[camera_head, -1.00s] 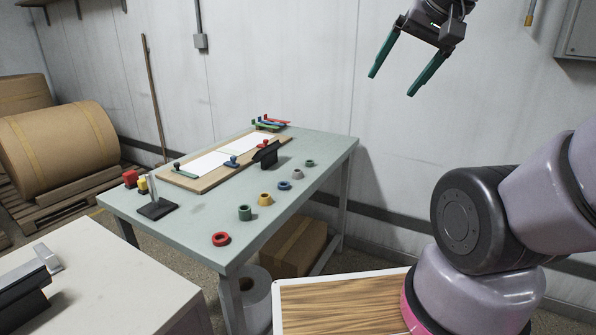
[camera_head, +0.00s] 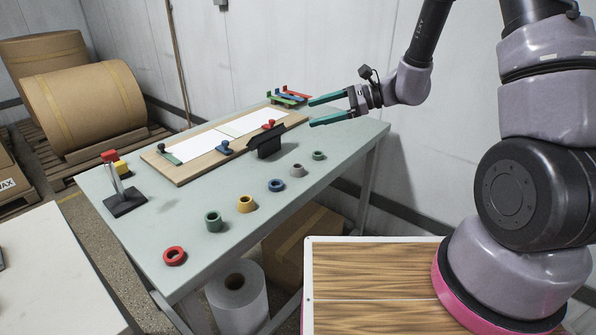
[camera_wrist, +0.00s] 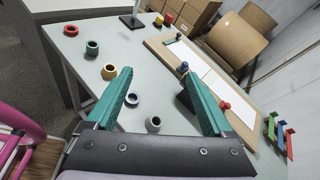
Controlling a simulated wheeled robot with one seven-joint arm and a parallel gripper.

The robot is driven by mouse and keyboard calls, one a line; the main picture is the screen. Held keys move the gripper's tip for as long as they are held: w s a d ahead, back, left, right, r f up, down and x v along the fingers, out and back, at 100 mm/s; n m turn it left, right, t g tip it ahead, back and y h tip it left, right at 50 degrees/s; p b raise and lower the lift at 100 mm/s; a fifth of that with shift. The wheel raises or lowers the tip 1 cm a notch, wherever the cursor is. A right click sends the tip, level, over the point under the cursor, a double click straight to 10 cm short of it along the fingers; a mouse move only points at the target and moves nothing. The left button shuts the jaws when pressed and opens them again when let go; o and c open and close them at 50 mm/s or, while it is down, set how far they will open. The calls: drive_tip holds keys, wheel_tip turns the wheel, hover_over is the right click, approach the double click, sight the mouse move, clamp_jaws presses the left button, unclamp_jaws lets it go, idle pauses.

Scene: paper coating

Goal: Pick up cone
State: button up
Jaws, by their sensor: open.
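Several small hollow, ring-like pieces stand in a row on the table; none is plainly marked as the cone. They are red (camera_head: 174,256), green (camera_head: 213,221), yellow (camera_head: 245,203), blue (camera_head: 276,185), grey (camera_head: 297,170) and small dark green (camera_head: 318,155). The grey one looks slightly tapered. My gripper (camera_head: 311,112) is open and empty, above the table's far right part. In the wrist view, the grey piece (camera_wrist: 153,124) and blue piece (camera_wrist: 132,99) show between the fingers, below them. The small dark green piece is not visible there.
The pale green table (camera_head: 150,235) carries a wooden board (camera_head: 180,175) with paper, a black stand (camera_head: 266,143) and coloured tools (camera_head: 290,95) at the back. A black-based post (camera_head: 124,200) stands left. A wall lies behind. The table's front strip is clear around the pieces.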

drive_tip(key=w+f+m+t, duration=0.2)
drive_tip(key=w+f+m, duration=0.15)
drive_tip(key=f, duration=0.55)
drive_tip(key=m+t, duration=0.3)
drive_tip(key=m, duration=0.2)
approach(294, 166)
drive_tip(key=shift+w+a+r+n+h, duration=0.1)
drive_tip(key=shift+a+r+n+h, duration=0.15)
drive_tip(key=shift+a+r+h, duration=0.25)
drive_tip(key=x, duration=0.4)
drive_tip(key=shift+w+a+f, duration=0.15)
drive_tip(key=shift+a+f, duration=0.1)
drive_tip(key=shift+f, duration=0.05)
drive_tip(key=shift+x, duration=3.15)
drive_tip(key=shift+c, duration=0.3)
clamp_jaws()
